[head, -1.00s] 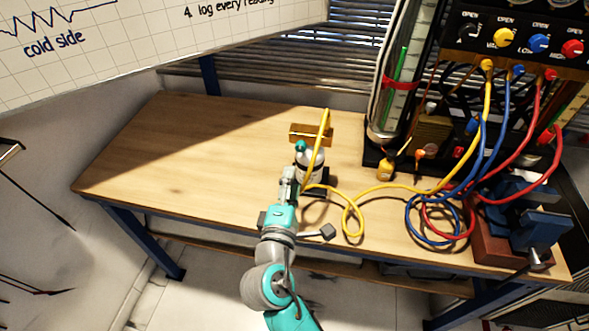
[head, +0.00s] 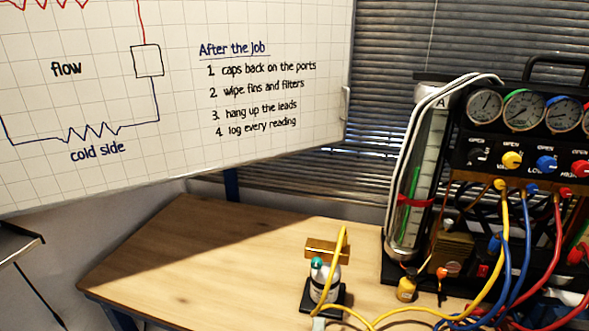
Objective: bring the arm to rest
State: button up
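Only a small pale grey piece at the bottom edge of the head view, just below the bottle, looks like the tip of my gripper (head: 318,323). The rest of my arm is out of the frame, and whether the fingers are open or shut does not show. A brass block (head: 327,249) is behind the bottle, and the yellow hose (head: 343,262) passes in front of the block and down beside the bottle.
The wooden table (head: 200,260) is clear on its left side. At right stands the gauge rig (head: 530,140) with yellow, blue and red hoses trailing onto the table. A whiteboard (head: 270,160) hangs behind at left.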

jog(key=s+d+f+m+g+y, duration=0.1)
jog(key=s+d+f+m, duration=0.1)
jog(key=s+d+f, duration=0.3)
jog(key=s+f+m+g+y, duration=0.1)
jog(key=s+f, duration=0.1)
jog(key=s, duration=0.4)
jog(key=s+d+f+m+y, duration=0.2)
jog(key=s+d+f, duration=0.15)
jog(key=s, duration=0.25)
jog(key=s+d+r+m, duration=0.2)
jog(key=s+m, duration=0.4)
jog(key=s, duration=0.4)
jog(key=s+d+r+m+h, duration=0.1)
jog(key=s+d+r+m, duration=0.2)
jog(key=s+m, duration=0.3)
jog(key=v, duration=0.4)
